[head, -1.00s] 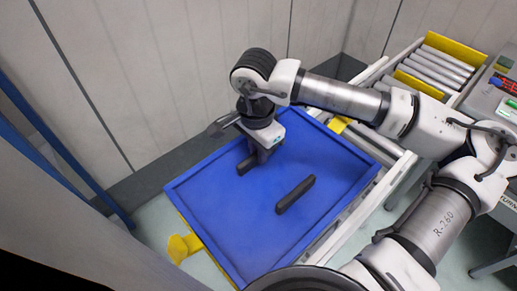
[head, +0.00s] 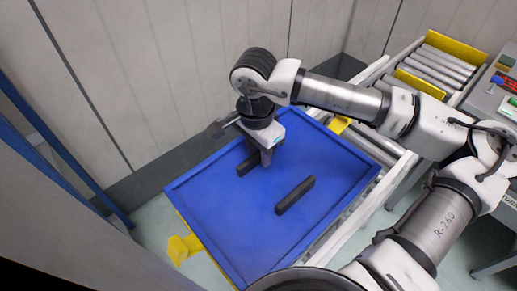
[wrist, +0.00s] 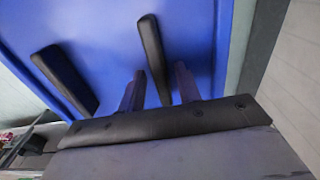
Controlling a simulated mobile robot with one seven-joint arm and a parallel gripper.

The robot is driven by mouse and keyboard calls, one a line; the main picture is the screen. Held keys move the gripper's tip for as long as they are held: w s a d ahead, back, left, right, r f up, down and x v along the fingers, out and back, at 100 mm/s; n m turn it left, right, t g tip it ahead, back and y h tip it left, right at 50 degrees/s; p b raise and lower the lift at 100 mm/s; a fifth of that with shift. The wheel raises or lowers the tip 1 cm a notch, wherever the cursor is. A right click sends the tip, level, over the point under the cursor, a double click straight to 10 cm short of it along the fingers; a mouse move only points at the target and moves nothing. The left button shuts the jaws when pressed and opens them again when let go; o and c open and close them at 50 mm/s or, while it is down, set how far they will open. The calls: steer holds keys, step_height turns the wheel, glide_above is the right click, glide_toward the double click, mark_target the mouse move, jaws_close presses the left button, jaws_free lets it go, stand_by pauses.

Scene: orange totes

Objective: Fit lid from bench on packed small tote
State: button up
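The blue lid (head: 225,215) is a flat rectangular panel with a raised rim and two dark bar handles. It lies level at the conveyor's near end; what it rests on is mostly hidden beneath it. My gripper (head: 266,158) is over the far handle (head: 247,166). In the wrist view my two fingers (wrist: 158,88) stand apart, one on each side of a handle (wrist: 152,55), with blue lid showing in the gaps. The other handle (wrist: 66,80) lies clear to the left. The small tote cannot be made out, and its contents are hidden.
A roller conveyor (head: 436,68) with yellow pieces runs to the back right. A yellow flap (head: 183,248) sticks out below the lid's left edge. A grey bench (head: 497,100) with small items stands at the right. A pale panelled wall (head: 170,70) rises close behind the lid.

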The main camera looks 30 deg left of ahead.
steer(key=shift+o, duration=0.3)
step_height(320, 180, up, 14)
steer(key=b, duration=0.2)
steer(key=shift+s+a, duration=0.15)
steer(key=shift+s, duration=0.15)
steer(key=shift+f, duration=0.2)
